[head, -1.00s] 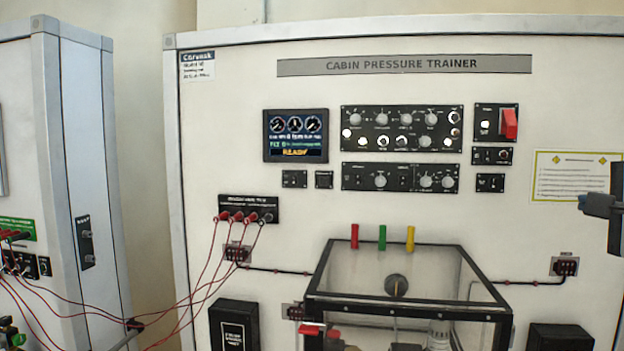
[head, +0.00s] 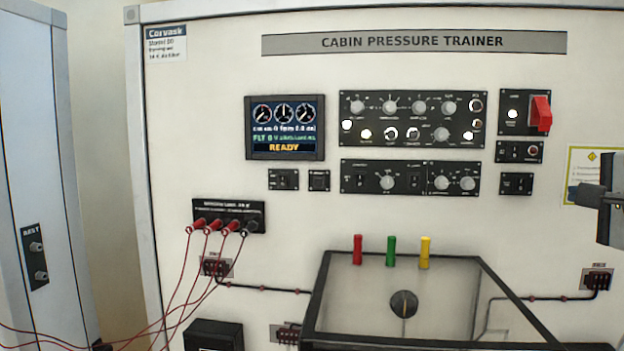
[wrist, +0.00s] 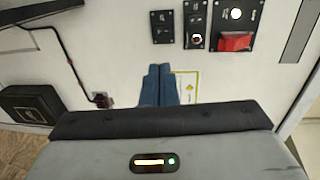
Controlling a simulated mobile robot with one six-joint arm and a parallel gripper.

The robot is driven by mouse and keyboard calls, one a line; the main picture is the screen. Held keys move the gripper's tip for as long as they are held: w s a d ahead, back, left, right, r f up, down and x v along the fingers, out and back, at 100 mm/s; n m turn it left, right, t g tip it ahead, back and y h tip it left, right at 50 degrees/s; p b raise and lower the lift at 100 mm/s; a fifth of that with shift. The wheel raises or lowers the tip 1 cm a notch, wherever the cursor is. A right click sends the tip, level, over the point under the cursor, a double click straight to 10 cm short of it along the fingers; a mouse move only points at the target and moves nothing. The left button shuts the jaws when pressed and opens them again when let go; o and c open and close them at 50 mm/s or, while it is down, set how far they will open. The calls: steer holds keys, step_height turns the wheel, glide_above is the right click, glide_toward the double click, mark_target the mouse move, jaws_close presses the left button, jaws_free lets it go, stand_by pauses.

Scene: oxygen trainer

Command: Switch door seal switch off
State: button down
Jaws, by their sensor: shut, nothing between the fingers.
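The trainer panel (head: 220,120) fills the head view, with several small switch plates whose labels are too small to read. I cannot tell which one is the door seal switch. Small plates show below the screen (head: 283,180) and in the right column, including a lower right plate (head: 516,184). That plate also shows in the wrist view (wrist: 162,27). My gripper (head: 574,194) is at the right edge of the head view, to the right of that column. In the wrist view its blue fingers (wrist: 158,72) are together and empty, in front of a yellow-edged notice.
A red guarded switch (head: 541,113) tops the right column. A clear box with a black frame (head: 403,257) juts out below, with red, green and yellow pegs above it. Red leads hang at left. The panel between the right column and the box is clear.

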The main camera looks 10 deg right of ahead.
steer(key=shift+w+a, duration=0.1)
steer(key=shift+w, duration=0.2)
steer(key=p, duration=0.4)
glide_toward(521, 188)
steer(key=x, duration=0.6)
steer(key=shift+w, duration=0.35)
steer(key=shift+f, duration=0.1)
